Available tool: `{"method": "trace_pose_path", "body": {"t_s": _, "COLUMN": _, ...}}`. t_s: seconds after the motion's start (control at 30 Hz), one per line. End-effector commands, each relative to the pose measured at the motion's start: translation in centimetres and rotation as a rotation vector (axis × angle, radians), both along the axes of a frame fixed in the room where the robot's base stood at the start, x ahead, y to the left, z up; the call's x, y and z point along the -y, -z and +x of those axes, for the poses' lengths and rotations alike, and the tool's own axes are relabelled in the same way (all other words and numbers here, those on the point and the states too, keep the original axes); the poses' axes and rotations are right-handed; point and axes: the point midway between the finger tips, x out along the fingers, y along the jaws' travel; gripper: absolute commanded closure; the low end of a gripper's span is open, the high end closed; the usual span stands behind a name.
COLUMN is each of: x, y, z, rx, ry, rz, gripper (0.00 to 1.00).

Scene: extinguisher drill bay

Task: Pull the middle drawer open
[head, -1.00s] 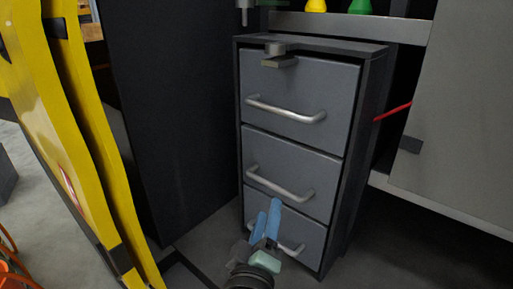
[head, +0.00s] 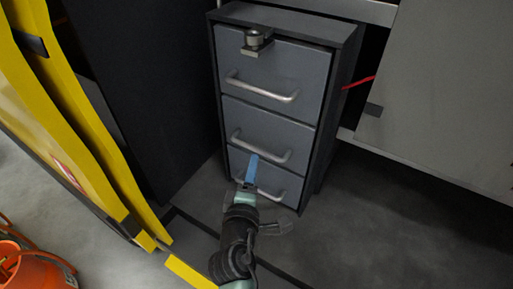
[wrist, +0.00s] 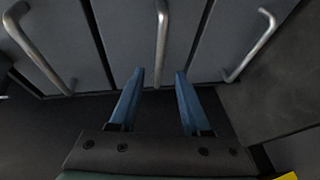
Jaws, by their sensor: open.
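The grey cabinet (head: 340,57) has three drawers, all looking shut. The middle drawer (head: 268,124) has a silver bar handle (head: 268,153). My gripper (head: 252,160) is in front of the cabinet, its blue fingers just below the middle handle in the head view and partly covering the bottom drawer (head: 286,188). In the wrist view my gripper (wrist: 160,72) is open and empty. Its fingers point at the drawer fronts, with the middle handle (wrist: 161,40) lined up with the gap between them. I cannot tell whether the tips reach past the bar.
The top drawer (head: 287,66) has a handle and a metal latch piece (head: 255,40). A dark panel (head: 140,90) stands left of the cabinet, and yellow rails (head: 75,130) are further left. A grey panel (head: 440,90) is at right. An orange object (head: 38,268) lies lower left.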

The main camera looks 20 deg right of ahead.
Motion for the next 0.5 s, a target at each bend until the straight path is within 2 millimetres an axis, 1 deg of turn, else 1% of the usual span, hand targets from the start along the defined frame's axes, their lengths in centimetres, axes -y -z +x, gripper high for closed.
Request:
{"method": "trace_pose_path", "body": {"t_s": 0.03, "x": 0.5, "y": 0.1, "z": 1.0, "rx": 0.003, "ry": 0.002, "rz": 0.004, "gripper": 0.53}}
{"method": "trace_pose_path", "body": {"t_s": 0.2, "x": 2.0, "y": 0.7, "z": 3.6, "rx": 0.002, "ry": 0.002, "rz": 0.002, "gripper": 0.53}}
{"method": "trace_pose_path", "body": {"t_s": 0.4, "x": 3.3, "y": 1.2, "z": 5.9, "rx": 0.002, "ry": 0.002, "rz": 0.002, "gripper": 0.53}}
{"method": "trace_pose_path", "body": {"t_s": 0.5, "x": 3.7, "y": 1.4, "z": 6.6, "rx": 0.001, "ry": 0.002, "rz": 0.002, "gripper": 0.53}}
